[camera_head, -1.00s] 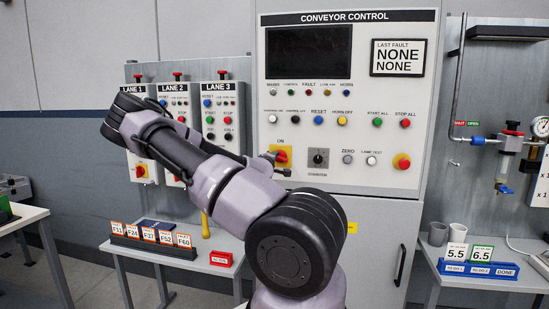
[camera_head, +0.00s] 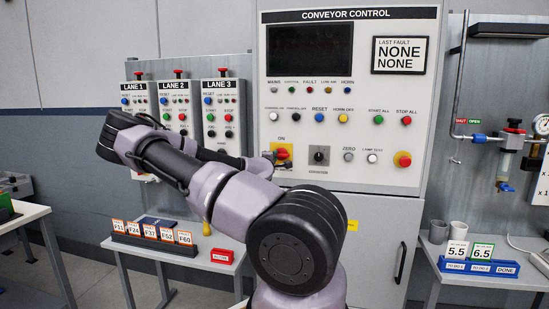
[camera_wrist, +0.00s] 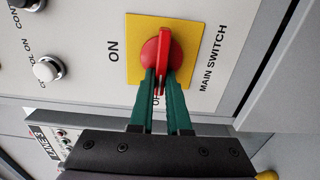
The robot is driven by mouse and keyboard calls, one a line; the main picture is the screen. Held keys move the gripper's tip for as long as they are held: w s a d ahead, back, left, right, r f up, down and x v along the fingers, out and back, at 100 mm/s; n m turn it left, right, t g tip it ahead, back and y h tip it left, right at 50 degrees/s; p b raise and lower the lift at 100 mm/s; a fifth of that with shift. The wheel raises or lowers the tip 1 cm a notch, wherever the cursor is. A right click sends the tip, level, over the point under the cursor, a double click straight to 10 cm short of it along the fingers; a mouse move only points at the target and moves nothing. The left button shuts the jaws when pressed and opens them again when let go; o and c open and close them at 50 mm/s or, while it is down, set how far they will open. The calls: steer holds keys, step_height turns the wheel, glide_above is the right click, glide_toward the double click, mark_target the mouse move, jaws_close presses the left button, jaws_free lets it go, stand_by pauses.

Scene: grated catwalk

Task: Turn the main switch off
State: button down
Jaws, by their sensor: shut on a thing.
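The main switch (camera_wrist: 163,50) is a red rotary handle on a yellow plate, seen close up in the wrist view. The green fingers of my gripper (camera_wrist: 161,76) are shut on the handle, one on each side. In the head view the switch (camera_head: 284,152) shows low on the conveyor control panel; my arm hides the gripper there.
The control panel (camera_head: 430,150) has other buttons and a selector (camera_head: 319,156) close to the right of the switch. Lane boxes (camera_head: 222,88) stand to the left. Below is a table with numbered cards (camera_head: 150,230) and a red box (camera_head: 222,256).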

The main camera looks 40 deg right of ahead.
steer(key=shift+f, duration=0.1)
steer(key=c, duration=0.9)
jaws_free()
steer(key=v, duration=1)
steer(key=shift+s+a, duration=0.25)
steer(key=shift+s, duration=0.1)
